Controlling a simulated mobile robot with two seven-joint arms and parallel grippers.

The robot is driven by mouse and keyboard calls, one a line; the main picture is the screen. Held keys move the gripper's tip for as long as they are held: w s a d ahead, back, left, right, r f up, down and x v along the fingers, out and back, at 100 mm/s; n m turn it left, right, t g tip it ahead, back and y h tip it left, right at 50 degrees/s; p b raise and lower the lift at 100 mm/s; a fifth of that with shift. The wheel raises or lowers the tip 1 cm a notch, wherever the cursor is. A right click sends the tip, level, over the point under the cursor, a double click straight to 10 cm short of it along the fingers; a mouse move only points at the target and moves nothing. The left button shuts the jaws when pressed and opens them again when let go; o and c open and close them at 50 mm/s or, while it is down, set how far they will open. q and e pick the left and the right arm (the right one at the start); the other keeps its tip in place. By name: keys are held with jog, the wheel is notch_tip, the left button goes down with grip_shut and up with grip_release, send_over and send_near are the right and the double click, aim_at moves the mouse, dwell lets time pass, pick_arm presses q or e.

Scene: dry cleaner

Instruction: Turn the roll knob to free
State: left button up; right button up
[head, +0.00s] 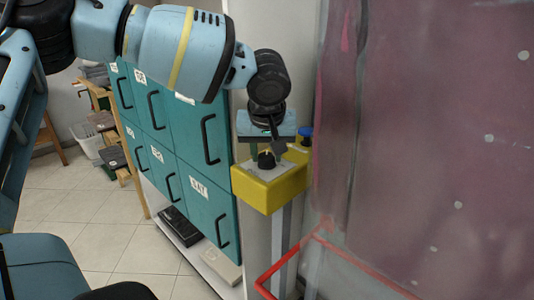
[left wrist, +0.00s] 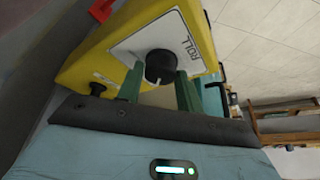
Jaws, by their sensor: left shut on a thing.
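The roll knob (head: 266,160) is a round black knob on a white plate on top of a yellow control box (head: 268,192). In the left wrist view the knob (left wrist: 159,66) is beside the printed word ROLL. My left gripper (head: 263,149) reaches down over the box. In the left wrist view its green fingers (left wrist: 160,75) stand on either side of the knob, shut on it. A pale mark shows on the knob's edge, but I cannot read its setting. My right gripper is out of view.
Teal lockers (head: 170,135) with black handles stand left of the box. A red bar (head: 292,257) and a large purple translucent sheet (head: 430,140) are to the right. A blue cap (head: 305,134) is behind the box. Tiled floor (head: 95,225) is open at lower left.

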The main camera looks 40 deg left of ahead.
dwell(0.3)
pick_arm(q)
jog(key=o, duration=1)
jog(key=shift+v, duration=3.9)
jog(key=shift+w, duration=0.1)
